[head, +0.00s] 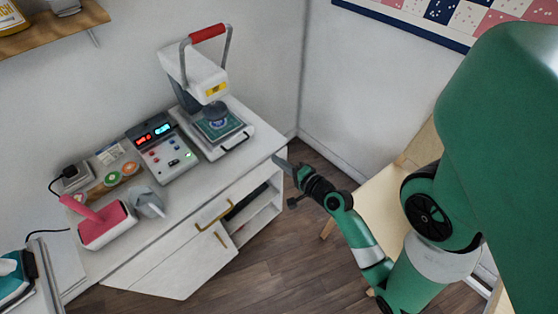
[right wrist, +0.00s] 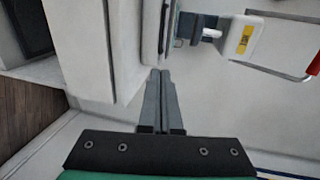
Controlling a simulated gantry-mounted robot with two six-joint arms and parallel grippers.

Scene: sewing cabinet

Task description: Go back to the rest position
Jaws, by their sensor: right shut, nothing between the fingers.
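My right gripper (head: 287,181) is beside the front right corner of the white cabinet (head: 130,262), in the free space over the floor. In the right wrist view its two fingers (right wrist: 161,82) lie together, shut and empty. That view shows the cabinet's edge and the heat press close beyond the fingertips. I cannot tell whether the fingers touch the cabinet. My green right arm comes in from the right side of the head view. My left gripper is not in view.
The heat press (head: 206,85) with a red handle stands on the cabinet top. Dark floor (head: 290,245) lies open in front.

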